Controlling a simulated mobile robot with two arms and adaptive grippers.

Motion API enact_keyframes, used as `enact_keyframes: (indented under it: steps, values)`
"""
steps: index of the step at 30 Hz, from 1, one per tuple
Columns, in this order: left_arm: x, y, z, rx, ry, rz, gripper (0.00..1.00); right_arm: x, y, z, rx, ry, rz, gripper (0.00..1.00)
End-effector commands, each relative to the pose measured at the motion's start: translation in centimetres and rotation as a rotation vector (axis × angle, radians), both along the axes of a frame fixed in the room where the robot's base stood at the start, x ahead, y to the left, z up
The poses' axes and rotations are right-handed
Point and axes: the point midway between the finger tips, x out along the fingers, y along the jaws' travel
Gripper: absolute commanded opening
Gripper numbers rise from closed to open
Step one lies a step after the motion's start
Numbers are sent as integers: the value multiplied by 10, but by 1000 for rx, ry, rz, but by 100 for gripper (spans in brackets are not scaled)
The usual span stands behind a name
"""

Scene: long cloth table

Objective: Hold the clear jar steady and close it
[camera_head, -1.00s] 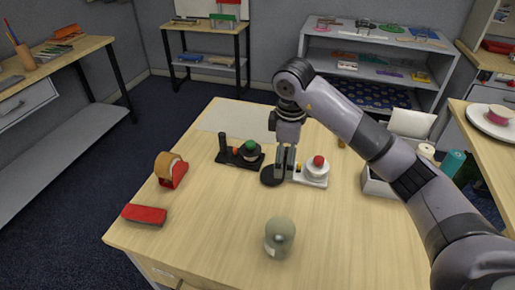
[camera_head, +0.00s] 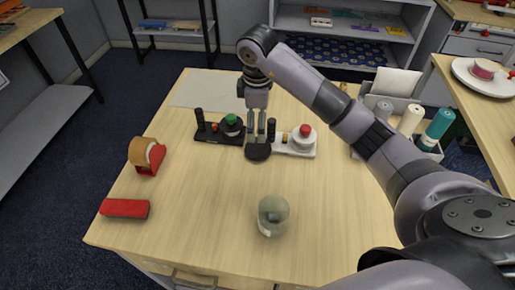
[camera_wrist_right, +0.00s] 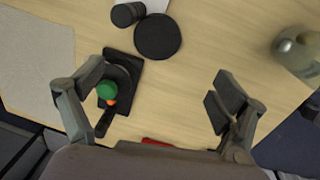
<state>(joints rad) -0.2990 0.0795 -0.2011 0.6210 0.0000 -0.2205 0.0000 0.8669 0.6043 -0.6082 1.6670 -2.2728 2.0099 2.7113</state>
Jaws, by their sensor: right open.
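The clear jar (camera_head: 273,216) is a greyish, see-through rounded vessel standing upright near the front of the table. It also shows at the upper right in the right wrist view (camera_wrist_right: 298,52). I cannot tell whether its top is open. A flat black disc (camera_head: 257,153), perhaps its lid, lies on the table behind the jar; it also shows in the right wrist view (camera_wrist_right: 158,37). My right gripper (camera_head: 261,138) points down just behind the disc. Its fingers (camera_wrist_right: 160,88) are apart with nothing between them. My left gripper is out of view.
A black stand with a green knob (camera_head: 232,122) and a white one with a red knob (camera_head: 304,132) flank the gripper. A tape dispenser (camera_head: 148,155) and red block (camera_head: 125,208) are at left. Bottles in a bin (camera_head: 410,120) are at right. The table around the jar is clear.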

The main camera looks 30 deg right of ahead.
Motion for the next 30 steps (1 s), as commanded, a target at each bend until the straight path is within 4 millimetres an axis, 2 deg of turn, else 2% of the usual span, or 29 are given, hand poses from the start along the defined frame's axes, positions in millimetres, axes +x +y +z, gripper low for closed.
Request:
enact_keyframes:
  steps: [1,6,12,25,30]
  values:
    - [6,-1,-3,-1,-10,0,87,-1,0,-15,3,6,-1,91]
    - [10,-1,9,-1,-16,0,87,3,-3,-47,-1,6,0,91]
    - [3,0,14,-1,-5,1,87,7,-5,-74,0,2,0,91]
    - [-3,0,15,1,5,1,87,8,-6,-81,0,1,0,91]
    - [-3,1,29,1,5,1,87,10,-11,-101,0,7,-1,91]
